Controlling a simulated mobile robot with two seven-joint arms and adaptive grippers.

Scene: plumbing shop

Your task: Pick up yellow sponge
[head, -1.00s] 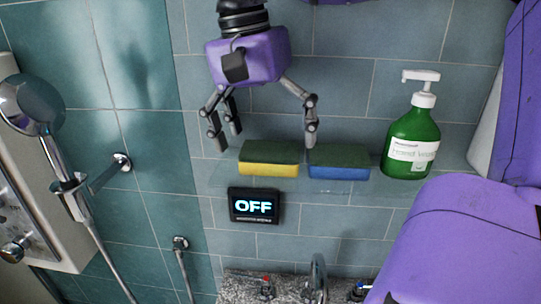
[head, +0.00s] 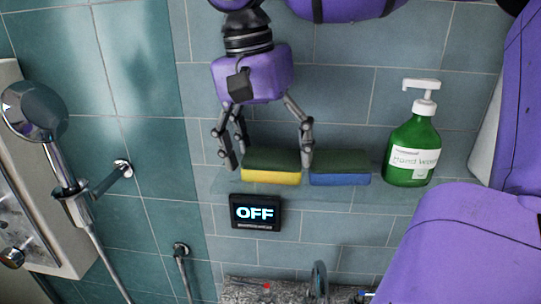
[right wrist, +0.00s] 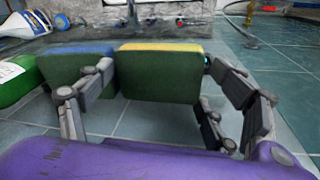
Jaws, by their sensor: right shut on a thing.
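The yellow sponge (head: 271,177) has a dark green scouring top and lies on a glass shelf (head: 345,190) against the tiled wall. My right gripper (head: 268,163) reaches down from above with its fingers on either side of this sponge, shut on it. In the right wrist view the yellow sponge (right wrist: 160,75) sits between the fingers (right wrist: 160,90), its green face toward the camera. A blue sponge (head: 340,178) with a green top lies right beside it, close to the right finger. It also shows in the right wrist view (right wrist: 72,72). My left gripper is not in view.
A green hand wash bottle (head: 412,150) with a white pump stands right of the blue sponge. A black display reading OFF (head: 255,212) is below the shelf. A shower head (head: 35,110) hangs at the left. A tap (head: 318,280) is at the bottom.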

